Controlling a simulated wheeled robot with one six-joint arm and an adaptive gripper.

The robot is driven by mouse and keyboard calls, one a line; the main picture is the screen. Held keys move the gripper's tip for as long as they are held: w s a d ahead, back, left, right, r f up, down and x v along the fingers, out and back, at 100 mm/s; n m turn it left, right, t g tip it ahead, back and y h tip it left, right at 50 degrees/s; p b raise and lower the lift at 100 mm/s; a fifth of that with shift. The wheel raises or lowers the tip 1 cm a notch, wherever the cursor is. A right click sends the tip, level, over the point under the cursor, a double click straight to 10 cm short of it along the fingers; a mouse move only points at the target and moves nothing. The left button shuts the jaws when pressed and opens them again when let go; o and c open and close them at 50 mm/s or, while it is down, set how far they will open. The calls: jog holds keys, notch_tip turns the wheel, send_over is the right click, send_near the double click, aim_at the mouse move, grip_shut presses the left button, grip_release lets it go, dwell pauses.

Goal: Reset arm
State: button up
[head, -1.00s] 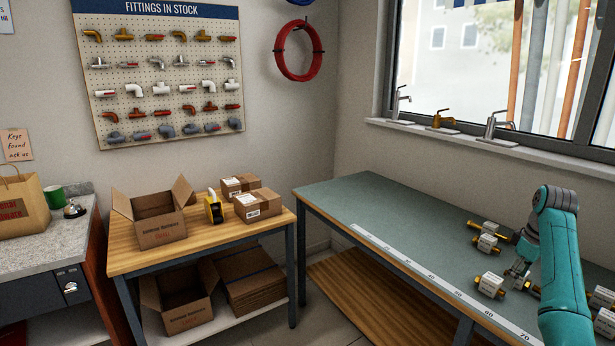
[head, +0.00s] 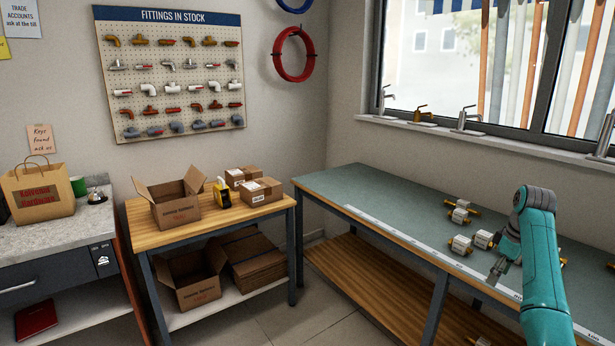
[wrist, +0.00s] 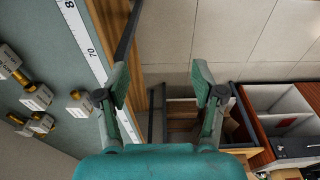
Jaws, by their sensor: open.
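My gripper (head: 496,270) is at the front edge of the green-topped workbench (head: 345,187) in the head view, below my teal arm. In the wrist view my gripper (wrist: 160,85) has its two fingers spread wide apart with nothing between them. Beneath it there the bench's edge and the tiled floor show. Several brass fittings with white labels (head: 461,244) lie on the bench to the left of and behind my arm. They also show at the left of the wrist view (wrist: 36,96), apart from the fingers.
A white measuring strip (head: 400,233) runs along the bench's front edge. A wooden table (head: 237,216) with an open carton (head: 175,207) and small parcels (head: 262,191) stands to the left. A counter (head: 55,238) is at far left. Tiled floor (head: 285,318) lies open between.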

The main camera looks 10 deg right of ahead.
jog(key=a+f+t, duration=0.1)
jog(key=a+f, duration=0.4)
jog(key=f, duration=0.4)
jog(key=a+f+m+t+h, duration=0.1)
jog(key=a+f, duration=0.3)
jog(key=f, duration=0.4)
jog(key=a+f, duration=0.5)
jog(key=f, duration=0.4)
jog(key=s+a+f+m+t+h, duration=0.15)
jog(key=s+a+f+t, duration=0.25)
jog(key=s+a+f, duration=1.1)
jog(key=s+a+r+m+t, duration=0.1)
jog(key=s+a+r+t, duration=0.15)
jog(key=s+a, duration=0.5)
jog(key=s+a+r+t, duration=0.1)
jog(key=s+a+r, duration=0.35)
jog(key=s, duration=0.65)
jog(key=s+a+r+t+y, duration=0.1)
jog(key=s+a+r+t, duration=0.1)
jog(key=s+r, duration=0.6)
jog(key=s+a+r+m+t+y, duration=0.1)
jog(key=s+a+r+t, duration=0.1)
jog(key=s+r, duration=0.7)
notch_tip(320, 180, up, 5)
jog(key=shift+s+a+f, duration=0.1)
jog(key=shift+s+a, duration=0.05)
jog(key=shift+a, duration=0.55)
